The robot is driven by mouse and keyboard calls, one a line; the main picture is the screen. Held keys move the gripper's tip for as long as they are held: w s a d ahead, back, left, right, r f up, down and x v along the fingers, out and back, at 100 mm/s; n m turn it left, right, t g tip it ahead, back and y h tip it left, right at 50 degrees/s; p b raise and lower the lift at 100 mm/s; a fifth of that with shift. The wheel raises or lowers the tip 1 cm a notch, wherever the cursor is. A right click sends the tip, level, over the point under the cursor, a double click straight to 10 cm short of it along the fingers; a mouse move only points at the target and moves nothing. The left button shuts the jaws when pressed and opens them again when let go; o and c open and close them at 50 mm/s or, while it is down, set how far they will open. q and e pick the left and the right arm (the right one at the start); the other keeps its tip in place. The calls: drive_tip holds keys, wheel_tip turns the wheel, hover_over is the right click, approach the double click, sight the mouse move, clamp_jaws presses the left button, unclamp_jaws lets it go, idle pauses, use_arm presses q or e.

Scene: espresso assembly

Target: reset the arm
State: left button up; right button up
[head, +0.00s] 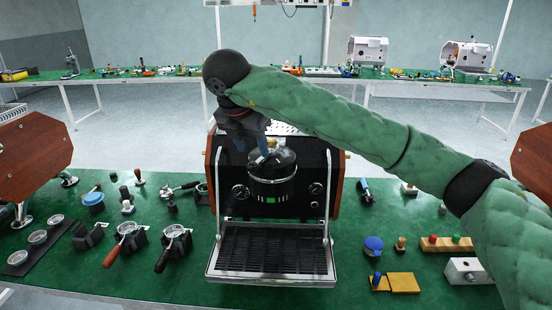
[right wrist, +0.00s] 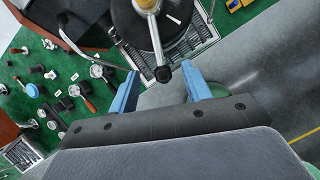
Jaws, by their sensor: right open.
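My right arm (head: 340,115) reaches in from the right across the upper part of the espresso machine (head: 222,170), which is black with wooden side panels. My right gripper (head: 263,155) hangs pointing down at the machine's round black central part (head: 273,182). In the right wrist view its blue fingers (right wrist: 160,88) stand apart. A metal lever with a dark round end (right wrist: 161,60) shows between and beyond the fingertips. I cannot tell how near it is, but nothing is gripped. My left gripper is not in view.
The drip tray (head: 270,278) juts toward the front. Portafilters (head: 175,240) and small tools lie left of the machine. A blue-topped item (head: 373,245), yellow blocks (head: 403,282) and a wooden rack (head: 446,244) lie right. Another green table (head: 200,75) stands behind.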

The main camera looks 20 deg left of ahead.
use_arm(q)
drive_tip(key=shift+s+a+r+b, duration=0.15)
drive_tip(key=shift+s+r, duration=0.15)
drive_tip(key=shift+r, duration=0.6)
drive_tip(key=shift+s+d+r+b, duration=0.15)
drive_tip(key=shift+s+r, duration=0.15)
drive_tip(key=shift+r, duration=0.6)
use_arm(e)
drive_tip(key=shift+v, duration=1.55)
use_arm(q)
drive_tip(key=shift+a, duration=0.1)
use_arm(e)
drive_tip(key=shift+n, duration=0.3)
